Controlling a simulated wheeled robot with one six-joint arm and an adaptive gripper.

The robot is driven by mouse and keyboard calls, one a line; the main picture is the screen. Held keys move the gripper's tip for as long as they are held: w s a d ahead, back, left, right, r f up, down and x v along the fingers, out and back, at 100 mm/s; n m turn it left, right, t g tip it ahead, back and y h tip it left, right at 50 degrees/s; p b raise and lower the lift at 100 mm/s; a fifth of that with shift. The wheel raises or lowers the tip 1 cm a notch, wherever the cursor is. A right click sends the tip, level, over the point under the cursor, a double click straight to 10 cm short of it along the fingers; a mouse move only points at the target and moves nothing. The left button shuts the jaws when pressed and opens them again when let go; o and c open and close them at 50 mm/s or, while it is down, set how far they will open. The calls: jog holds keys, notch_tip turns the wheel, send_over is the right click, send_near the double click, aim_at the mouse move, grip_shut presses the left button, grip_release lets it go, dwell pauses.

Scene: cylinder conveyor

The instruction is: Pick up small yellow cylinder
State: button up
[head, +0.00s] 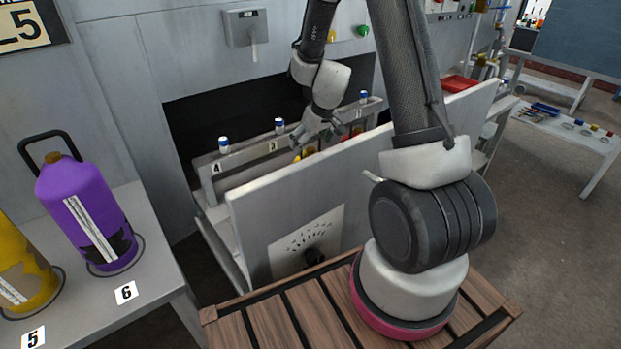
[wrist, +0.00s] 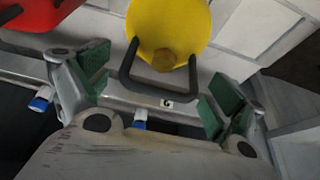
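The small yellow cylinder (wrist: 165,25) shows in the wrist view at the top middle, with a brownish cap and a dark handle loop facing my gripper. My gripper (wrist: 160,88) is open, its green-padded fingers wide apart. The handle lies between the fingers' directions, with nothing held. In the head view my gripper (head: 318,132) hangs over the conveyor trough. A little yellow (head: 306,152) shows just below it, mostly hidden by the front panel and the gripper.
A red cylinder (wrist: 42,14) lies left of the yellow one. The conveyor's front panel (head: 300,185) and back rail (head: 245,163), with blue-and-white fittings, flank the trough. Large purple (head: 88,215) and yellow (head: 24,268) containers stand on the left table.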

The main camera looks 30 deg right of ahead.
jog(key=c, duration=1.8)
